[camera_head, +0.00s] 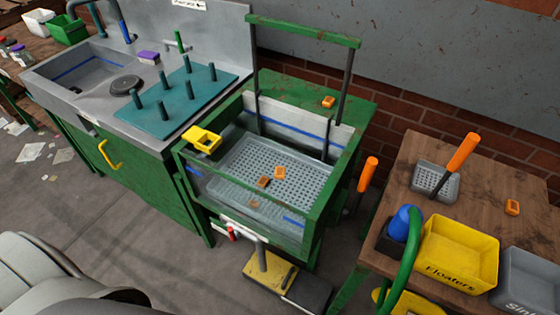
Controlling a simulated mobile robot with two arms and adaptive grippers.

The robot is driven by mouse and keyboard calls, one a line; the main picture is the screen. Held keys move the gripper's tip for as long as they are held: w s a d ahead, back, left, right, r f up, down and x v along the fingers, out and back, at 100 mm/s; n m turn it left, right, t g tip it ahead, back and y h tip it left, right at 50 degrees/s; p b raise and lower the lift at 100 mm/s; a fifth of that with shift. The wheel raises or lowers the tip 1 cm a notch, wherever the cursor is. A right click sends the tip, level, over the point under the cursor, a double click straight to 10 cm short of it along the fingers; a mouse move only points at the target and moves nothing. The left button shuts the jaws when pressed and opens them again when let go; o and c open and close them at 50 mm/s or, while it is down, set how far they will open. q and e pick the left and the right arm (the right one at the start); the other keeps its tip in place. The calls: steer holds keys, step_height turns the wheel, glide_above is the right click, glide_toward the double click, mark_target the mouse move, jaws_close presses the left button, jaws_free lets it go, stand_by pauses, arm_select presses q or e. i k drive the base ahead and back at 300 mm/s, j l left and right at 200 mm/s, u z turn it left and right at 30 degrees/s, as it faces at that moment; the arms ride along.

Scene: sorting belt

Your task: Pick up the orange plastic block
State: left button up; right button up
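Several small orange blocks are in view, and I cannot tell which one the task means. One orange block (328,102) lies on the green ledge behind the tank. A brighter orange block (280,172) and a darker, brownish one (264,182) lie on or above the perforated grey tray (305,188) inside the green-framed tank (312,222). Another orange block (512,207) lies on the wooden table (480,165) at the right. Neither of my grippers is in view.
A yellow "Floaters" bin (458,254) and a grey bin (530,282) stand at the wooden table's front. A small grey tray (436,180) and orange-handled tool (462,152) are behind. A green crossbar (303,30) rises above the tank. A teal pegboard (178,98) is left.

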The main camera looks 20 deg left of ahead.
mark_target(328, 103)
steer(key=j+z, duration=1.05)
steer(key=z, duration=0.15)
